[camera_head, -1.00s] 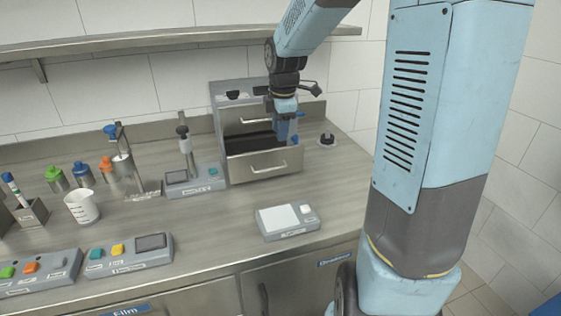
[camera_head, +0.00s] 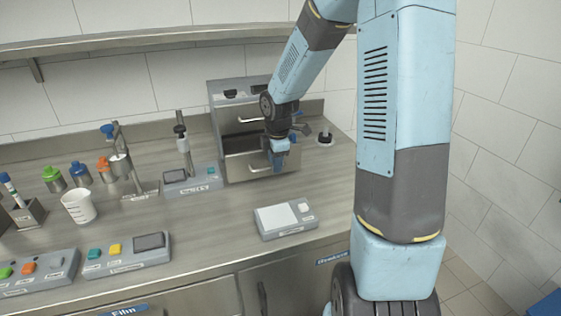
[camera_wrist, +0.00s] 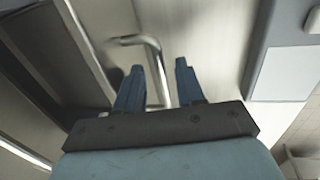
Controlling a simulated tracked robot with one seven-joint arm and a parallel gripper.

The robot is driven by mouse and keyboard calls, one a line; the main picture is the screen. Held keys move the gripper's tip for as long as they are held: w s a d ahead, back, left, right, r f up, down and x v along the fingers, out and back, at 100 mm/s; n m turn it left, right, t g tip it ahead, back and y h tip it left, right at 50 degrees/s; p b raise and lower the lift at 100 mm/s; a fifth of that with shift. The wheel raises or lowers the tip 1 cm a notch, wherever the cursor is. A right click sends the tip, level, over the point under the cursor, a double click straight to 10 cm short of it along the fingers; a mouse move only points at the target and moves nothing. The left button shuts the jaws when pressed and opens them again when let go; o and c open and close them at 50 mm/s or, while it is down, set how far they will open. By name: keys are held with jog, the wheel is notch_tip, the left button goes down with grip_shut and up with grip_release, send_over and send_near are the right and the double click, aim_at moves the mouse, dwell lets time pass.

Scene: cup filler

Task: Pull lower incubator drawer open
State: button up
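The grey incubator (camera_head: 226,90) stands at the back of the bench. Its lower drawer (camera_head: 238,168) stands out from the body, with a dark gap showing above its front. The drawer's metal handle (camera_head: 257,169) is partly hidden by my gripper (camera_head: 279,168), which is at the right part of the drawer front. In the wrist view, the two blue fingers (camera_wrist: 159,82) are apart. The bent handle bar (camera_wrist: 154,62) shows in the space between them, nearer the left finger. I cannot tell whether a finger touches it.
The upper drawer handle (camera_head: 249,120) is above. A device with a white plate (camera_head: 284,216) sits on the bench in front. A stand device (camera_head: 190,182) is left of the incubator, and a small dark-topped item (camera_head: 325,138) is right. Bench space lies in front of the drawer.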

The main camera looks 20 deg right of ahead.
jog(key=shift+f, duration=0.35)
grip_shut()
dwell(0.5)
